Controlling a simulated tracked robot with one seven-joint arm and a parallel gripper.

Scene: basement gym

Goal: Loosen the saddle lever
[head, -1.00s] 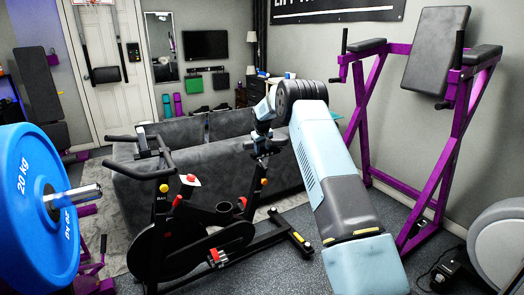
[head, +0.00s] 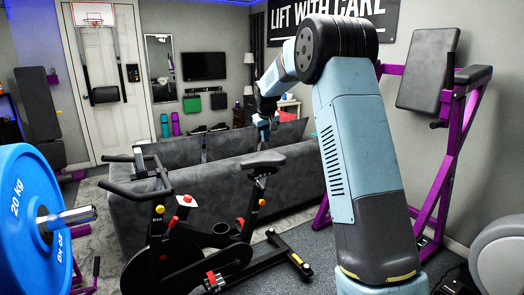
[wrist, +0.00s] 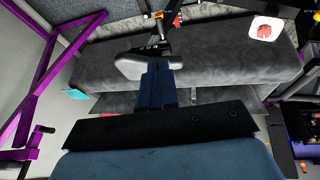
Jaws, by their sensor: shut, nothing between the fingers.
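The exercise bike (head: 185,245) stands ahead, left of my arm. Its dark saddle (head: 262,160) sits on a post at the bike's right end and shows pale grey in the wrist view (wrist: 140,65). Which is the saddle lever I cannot tell.
A grey sofa (head: 128,208) stands behind the bike. A blue weight plate (head: 22,225) on a bar fills the left edge. A purple frame with a black pad (head: 428,68) stands at the right.

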